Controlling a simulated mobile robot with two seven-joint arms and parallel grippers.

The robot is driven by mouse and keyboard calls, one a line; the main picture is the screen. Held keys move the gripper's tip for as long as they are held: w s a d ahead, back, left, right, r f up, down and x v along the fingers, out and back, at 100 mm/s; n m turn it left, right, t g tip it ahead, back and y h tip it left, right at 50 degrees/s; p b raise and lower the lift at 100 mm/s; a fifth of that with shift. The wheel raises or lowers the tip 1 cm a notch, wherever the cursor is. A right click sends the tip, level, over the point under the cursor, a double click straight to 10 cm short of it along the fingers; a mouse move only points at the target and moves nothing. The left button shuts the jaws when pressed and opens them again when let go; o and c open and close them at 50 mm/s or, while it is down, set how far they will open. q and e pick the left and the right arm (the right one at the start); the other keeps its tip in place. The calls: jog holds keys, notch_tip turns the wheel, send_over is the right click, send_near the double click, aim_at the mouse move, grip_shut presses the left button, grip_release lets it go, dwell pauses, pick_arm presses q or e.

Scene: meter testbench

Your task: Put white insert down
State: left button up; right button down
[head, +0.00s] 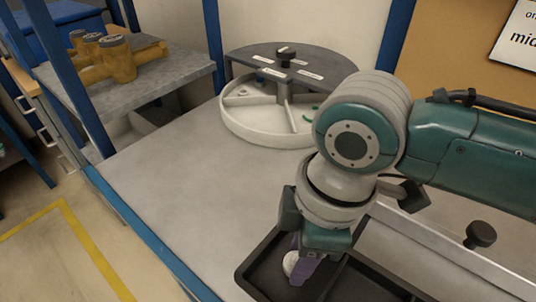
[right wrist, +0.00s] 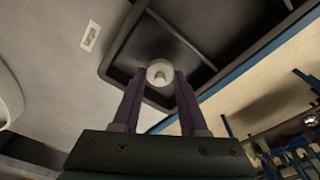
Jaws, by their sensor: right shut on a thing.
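The white insert (head: 290,262) is a small, pale round piece; in the right wrist view it shows as a ring-like disc (right wrist: 160,69). My right gripper (head: 303,268) points down, its purple fingers (right wrist: 160,90) shut on the insert from both sides. It holds the insert over the near left part of the black divided tray (head: 257,250), which also shows in the right wrist view (right wrist: 112,52). I cannot tell whether the insert touches the tray floor. My arm hides part of the tray. My left gripper is not in view.
A round white sectioned bin (head: 262,134) with a dark half lid (head: 330,66) stands behind. Yellow-brown meter bodies (head: 118,62) rest on a grey side bench (head: 165,77). A black knob (head: 480,235) is at right. The grey table (head: 185,165) is clear left of the tray.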

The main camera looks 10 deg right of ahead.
jog(key=shift+f, duration=0.85)
jog(key=shift+f, duration=0.2)
jog(key=shift+c, duration=2.2)
grip_release()
jog(key=shift+r, duration=0.1)
